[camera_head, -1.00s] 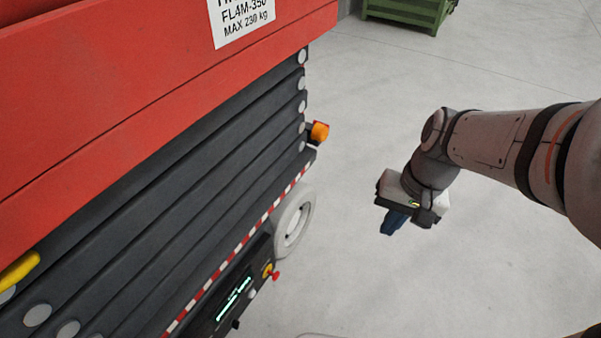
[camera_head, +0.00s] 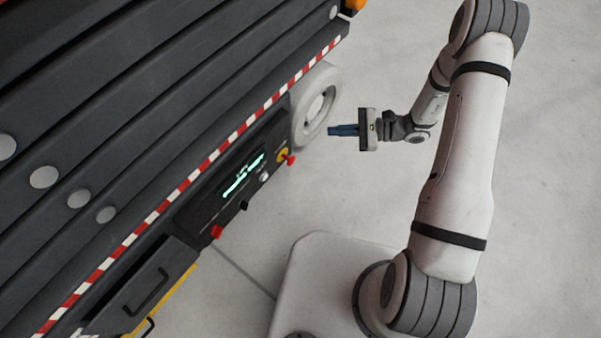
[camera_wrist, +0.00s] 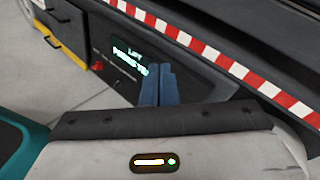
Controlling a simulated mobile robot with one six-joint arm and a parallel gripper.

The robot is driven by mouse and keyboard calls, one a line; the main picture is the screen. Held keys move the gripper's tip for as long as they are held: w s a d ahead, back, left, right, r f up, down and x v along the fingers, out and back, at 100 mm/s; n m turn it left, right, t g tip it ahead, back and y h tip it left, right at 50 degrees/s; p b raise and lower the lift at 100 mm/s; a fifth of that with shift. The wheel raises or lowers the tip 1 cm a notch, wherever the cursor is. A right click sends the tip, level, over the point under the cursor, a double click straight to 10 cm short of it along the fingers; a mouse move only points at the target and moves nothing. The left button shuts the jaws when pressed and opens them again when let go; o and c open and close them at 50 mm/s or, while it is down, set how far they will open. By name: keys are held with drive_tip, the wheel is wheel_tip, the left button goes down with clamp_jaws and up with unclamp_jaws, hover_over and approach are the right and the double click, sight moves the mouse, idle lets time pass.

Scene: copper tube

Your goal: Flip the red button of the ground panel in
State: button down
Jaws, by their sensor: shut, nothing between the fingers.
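The ground panel (camera_head: 228,198) is a dark box low on the lift's side with a lit green display (camera_head: 243,174). A red button (camera_head: 291,160) on a yellow base sticks out at its right end. A second red knob (camera_head: 216,232) sits at its lower left; it also shows in the wrist view (camera_wrist: 98,67). My gripper (camera_head: 330,130) is shut and empty, its blue fingers pointing left toward the lift. It hangs apart from the panel, right of and above the red button in the head view. In the wrist view the fingers (camera_wrist: 158,70) cover part of the panel.
A white wheel (camera_head: 316,105) stands beside the panel, near my fingers. A red-and-white striped edge (camera_head: 212,156) runs above the panel. A dark drawer-like box with a handle (camera_head: 146,292) is at lower left. Bare floor (camera_head: 555,200) lies to the right.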

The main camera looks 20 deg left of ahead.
sight(293, 163)
wheel_tip(293, 163, down, 33)
drive_tip(key=s+m+t+b, duration=0.2)
drive_tip(key=m+t+b, duration=0.6)
drive_tip(key=m+t, duration=0.2)
drive_tip(key=shift+d+m+y, duration=0.4)
drive_tip(key=shift+a, duration=0.1)
drive_tip(key=b+x, duration=0.4)
drive_tip(key=x, duration=1)
drive_tip(key=shift+w+r, duration=0.1)
drive_tip(key=shift+r, duration=0.05)
drive_tip(key=shift+b+x, duration=0.55)
drive_tip(key=shift+x, duration=0.2)
drive_tip(key=shift+w+a, duration=0.1)
